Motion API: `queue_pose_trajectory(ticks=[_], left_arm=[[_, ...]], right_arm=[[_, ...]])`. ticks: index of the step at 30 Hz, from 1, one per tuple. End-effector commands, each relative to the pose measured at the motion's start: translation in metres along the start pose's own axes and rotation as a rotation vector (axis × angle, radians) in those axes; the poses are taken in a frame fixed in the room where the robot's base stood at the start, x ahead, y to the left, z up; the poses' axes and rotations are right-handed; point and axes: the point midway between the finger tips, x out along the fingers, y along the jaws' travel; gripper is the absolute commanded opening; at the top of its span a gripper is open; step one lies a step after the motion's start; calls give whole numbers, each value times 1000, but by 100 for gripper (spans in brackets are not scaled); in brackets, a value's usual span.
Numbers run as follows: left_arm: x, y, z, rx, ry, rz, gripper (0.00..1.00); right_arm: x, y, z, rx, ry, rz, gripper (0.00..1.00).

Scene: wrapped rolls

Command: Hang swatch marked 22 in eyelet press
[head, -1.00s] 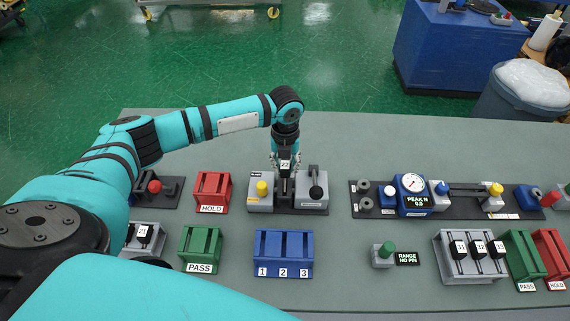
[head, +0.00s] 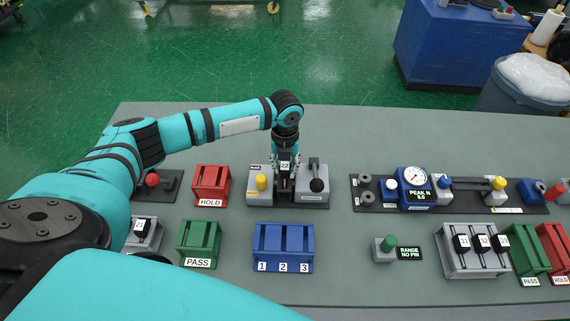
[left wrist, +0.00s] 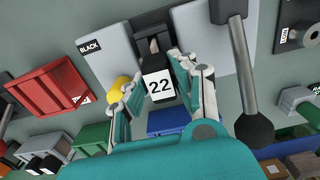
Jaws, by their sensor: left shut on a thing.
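The swatch marked 22 (head: 285,165) is a dark piece with a white number label; it also shows upright in the left wrist view (left wrist: 159,87). My left gripper (head: 285,175) is shut on it, with a finger on each side in the wrist view (left wrist: 158,78). The swatch is at the middle slot of the grey eyelet press (head: 259,199), between the yellow button (head: 262,182) and the black-knobbed lever (head: 316,184). I cannot tell whether the swatch touches the press. My right gripper is not in view.
A red HOLD rack (head: 211,184) stands left of the press. A green PASS rack (head: 199,240) and a blue numbered rack (head: 283,247) stand in front. A gauge tester (head: 413,190) is to the right. A grey rack (head: 470,265) holds several swatches.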

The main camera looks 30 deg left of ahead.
Motion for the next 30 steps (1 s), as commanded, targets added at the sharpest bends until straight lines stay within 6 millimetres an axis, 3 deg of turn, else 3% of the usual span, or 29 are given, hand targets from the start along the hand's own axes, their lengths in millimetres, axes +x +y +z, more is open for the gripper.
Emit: queue_pose_trajectory(ticks=[16,26,27,30], left_arm=[[26,0,0,-1,0,-1,0],[28,0,0,0,-1,0,0],[28,0,0,0,-1,0,29],[28,0,0,0,-1,0,42]], right_arm=[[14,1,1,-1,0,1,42],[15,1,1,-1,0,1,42],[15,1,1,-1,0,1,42],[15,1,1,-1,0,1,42]])
